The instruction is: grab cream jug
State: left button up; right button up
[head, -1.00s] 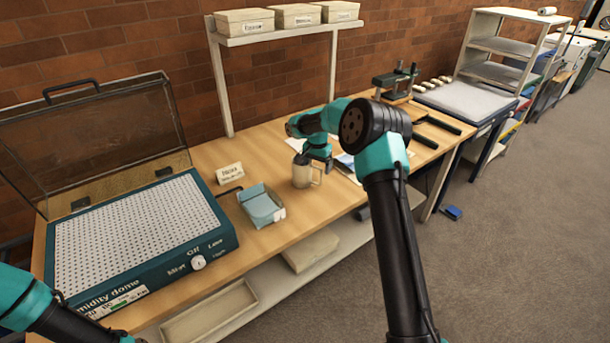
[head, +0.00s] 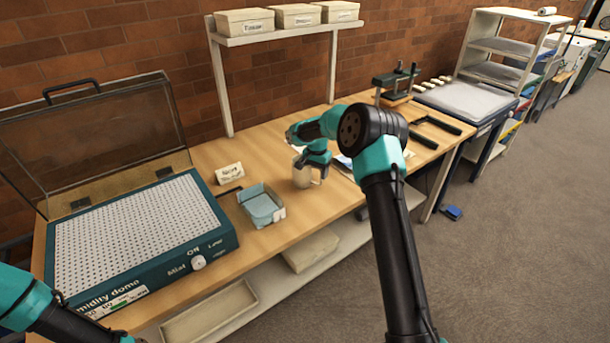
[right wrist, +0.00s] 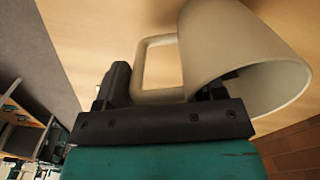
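The cream jug (head: 302,180) stands upright on the wooden bench, right of the blue tray. In the right wrist view the jug (right wrist: 235,50) shows its open mouth and square handle (right wrist: 160,95) close up. My right gripper (right wrist: 165,85) is open, with its fingers apart around the handle. One finger is outside the handle; the other is partly hidden at the jug's body. In the head view the right gripper (head: 315,162) is right at the jug's top and covers part of it. My left gripper is out of view; only its arm shows at the lower left.
The humidity dome (head: 135,240) with its lid raised fills the bench's left. A blue tray (head: 262,206) and a label card (head: 229,173) are left of the jug. A small press (head: 395,85) stands behind. A shelf (head: 285,33) holds boxes above.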

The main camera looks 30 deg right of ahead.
jog(key=c, duration=0.8)
jog(key=shift+o, duration=0.2)
jog(key=shift+r, duration=0.15)
jog(key=shift+r, duration=4.85)
